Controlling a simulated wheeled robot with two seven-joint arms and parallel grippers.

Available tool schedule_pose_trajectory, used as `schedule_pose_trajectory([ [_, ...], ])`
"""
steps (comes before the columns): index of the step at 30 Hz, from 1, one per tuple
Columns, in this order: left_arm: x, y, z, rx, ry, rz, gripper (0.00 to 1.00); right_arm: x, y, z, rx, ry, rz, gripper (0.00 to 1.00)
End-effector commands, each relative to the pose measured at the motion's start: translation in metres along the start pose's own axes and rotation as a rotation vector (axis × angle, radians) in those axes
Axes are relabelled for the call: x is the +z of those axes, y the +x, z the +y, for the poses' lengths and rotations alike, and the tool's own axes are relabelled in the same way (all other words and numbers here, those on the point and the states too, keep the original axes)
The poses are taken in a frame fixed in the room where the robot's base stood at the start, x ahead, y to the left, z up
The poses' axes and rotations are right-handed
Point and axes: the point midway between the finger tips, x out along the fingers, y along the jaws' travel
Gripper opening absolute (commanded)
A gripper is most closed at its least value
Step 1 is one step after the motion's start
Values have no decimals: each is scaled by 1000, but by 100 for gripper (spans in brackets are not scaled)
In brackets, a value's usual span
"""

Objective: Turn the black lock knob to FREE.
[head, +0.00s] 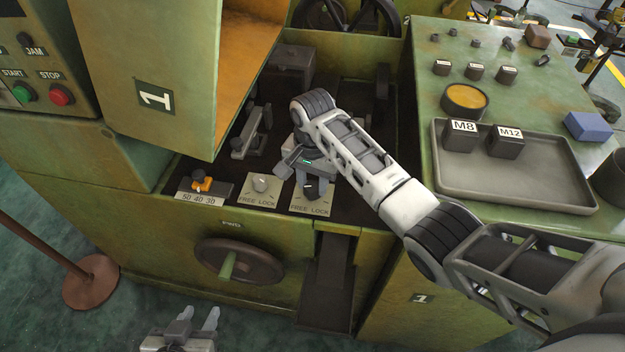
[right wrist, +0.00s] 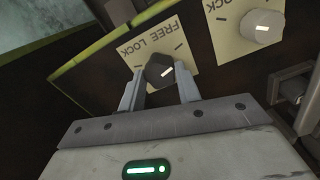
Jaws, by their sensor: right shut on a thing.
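The black lock knob (head: 311,190) sits on a cream FREE LOCK plate (head: 312,207) inside the machine's front bay. In the right wrist view the black knob (right wrist: 156,70) is between my right gripper's (right wrist: 158,88) two fingers, which are shut on its sides. The knob has a short white mark; I cannot clearly tell which label it points to. The head view shows the right gripper (head: 298,188) reaching down over the knob, partly hiding it. My left gripper (head: 199,317) is open and empty, low in front of the machine.
A second FREE LOCK plate with a pale knob (head: 261,183) lies just left. An orange slider (head: 202,182) is further left. A raised green guard (head: 150,70) hangs above. A handwheel (head: 239,262) projects from the front. A grey tray (head: 520,185) with M8 and M12 blocks stands right.

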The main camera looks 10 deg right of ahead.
Motion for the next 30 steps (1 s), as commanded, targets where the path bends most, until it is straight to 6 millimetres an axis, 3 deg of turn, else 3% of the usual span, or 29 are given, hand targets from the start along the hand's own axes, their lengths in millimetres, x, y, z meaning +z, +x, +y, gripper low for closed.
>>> schedule_pose_trajectory([
  [17,0,0,0,0,0,-1,36,-3,-3,-1,-4,37,9,11],
  [18,0,0,0,0,0,-2,36,-3,-3,-1,-4,37,9,39],
  [20,0,0,0,0,0,-2,36,-3,-3,-1,-4,37,9,55],
  [30,1,0,1,1,0,-2,36,-1,-4,-1,-2,33,4,55],
])
